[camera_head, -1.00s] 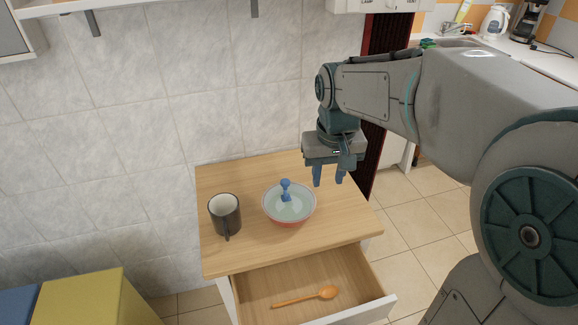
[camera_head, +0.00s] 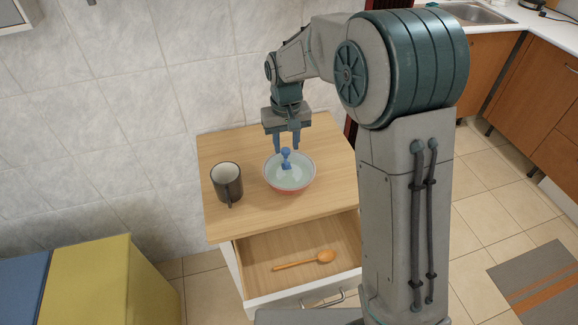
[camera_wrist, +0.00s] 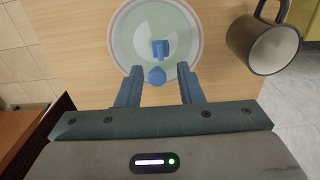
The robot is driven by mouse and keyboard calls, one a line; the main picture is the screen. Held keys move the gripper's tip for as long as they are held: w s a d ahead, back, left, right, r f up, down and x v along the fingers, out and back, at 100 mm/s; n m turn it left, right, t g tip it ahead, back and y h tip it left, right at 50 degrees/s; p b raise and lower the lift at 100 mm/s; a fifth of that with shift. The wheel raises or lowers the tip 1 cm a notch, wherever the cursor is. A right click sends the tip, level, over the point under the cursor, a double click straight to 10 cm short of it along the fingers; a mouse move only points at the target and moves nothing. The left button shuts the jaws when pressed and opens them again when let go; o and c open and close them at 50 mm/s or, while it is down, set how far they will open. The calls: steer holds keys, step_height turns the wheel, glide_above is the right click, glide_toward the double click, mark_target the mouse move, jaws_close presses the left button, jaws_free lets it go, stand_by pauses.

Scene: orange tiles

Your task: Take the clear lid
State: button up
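The clear lid (camera_head: 296,177) lies on a bowl (camera_head: 290,188) with a reddish outside, on the wooden cabinet top. A blue knob (camera_head: 286,156) stands up from the lid. In the wrist view the lid (camera_wrist: 140,58) shows pale and see-through, with the blue knob (camera_wrist: 157,73) near its middle. My gripper (camera_head: 286,146) is open above the lid, with its blue fingers pointing down close to the knob. In the wrist view my gripper's fingertips (camera_wrist: 160,72) appear on either side of the knob. I cannot tell whether they touch it.
A dark grey mug (camera_head: 228,184) stands left of the bowl. The cabinet top (camera_head: 235,220) is otherwise clear. Below, an open drawer (camera_head: 290,245) holds an orange wooden spoon (camera_head: 305,260). Yellow and blue boxes stand at lower left.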

mark_target(286, 161)
steer(key=shift+f+p, duration=0.7)
steer(key=shift+f, duration=2.3)
jaws_close()
